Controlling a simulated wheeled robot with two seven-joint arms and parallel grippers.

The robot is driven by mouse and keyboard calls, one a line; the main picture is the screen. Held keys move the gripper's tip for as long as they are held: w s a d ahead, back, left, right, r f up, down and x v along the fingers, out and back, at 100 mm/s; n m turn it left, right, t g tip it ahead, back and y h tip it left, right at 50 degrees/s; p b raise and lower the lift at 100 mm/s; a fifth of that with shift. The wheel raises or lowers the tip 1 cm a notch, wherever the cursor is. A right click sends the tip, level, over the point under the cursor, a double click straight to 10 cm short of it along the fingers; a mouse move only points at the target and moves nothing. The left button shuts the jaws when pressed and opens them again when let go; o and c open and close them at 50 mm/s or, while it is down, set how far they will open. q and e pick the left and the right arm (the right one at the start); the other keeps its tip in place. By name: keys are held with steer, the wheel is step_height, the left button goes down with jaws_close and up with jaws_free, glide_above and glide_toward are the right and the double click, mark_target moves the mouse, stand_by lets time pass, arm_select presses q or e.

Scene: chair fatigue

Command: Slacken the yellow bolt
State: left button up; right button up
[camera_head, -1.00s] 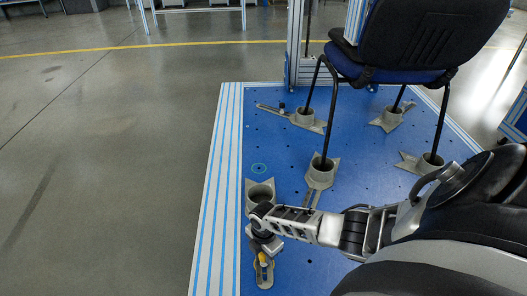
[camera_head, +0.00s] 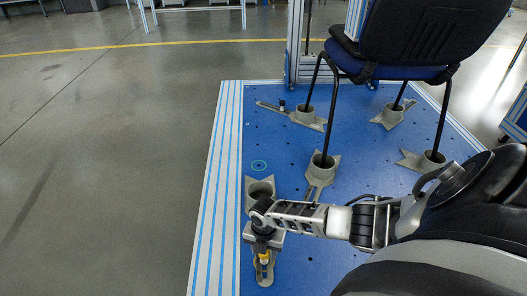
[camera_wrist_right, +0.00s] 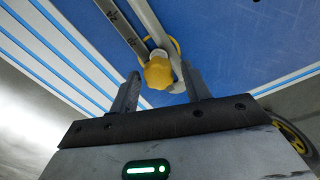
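The yellow bolt (camera_head: 264,258) is a small knob on a grey slotted bracket (camera_head: 264,278) at the near left of the blue plate. My right gripper (camera_head: 264,256) is over it, pointing down. In the right wrist view the yellow bolt (camera_wrist_right: 158,72) has a rounded, lobed head and sits between the two fingertips of the open right gripper (camera_wrist_right: 160,72). A gap shows on both sides of the bolt, so the fingers do not appear to grip it. The bolt's shank is hidden. My left gripper is out of view.
A grey cup (camera_head: 260,188) on the same bracket stands close behind my right wrist. A chair (camera_head: 420,40) stands with its legs in other cups (camera_head: 322,168) to the right. A striped aluminium edge (camera_head: 212,200) borders the blue plate (camera_head: 315,262). The floor left of it is clear.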

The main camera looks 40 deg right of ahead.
steer(key=shift+a+r+m+p, duration=0.15)
steer(key=shift+m+p, duration=0.3)
steer(key=shift+m, duration=1.15)
steer(key=shift+w+m, duration=0.1)
steer(key=shift+m, duration=0.3)
steer(key=shift+m+p, duration=0.65)
steer(key=shift+m, duration=1.35)
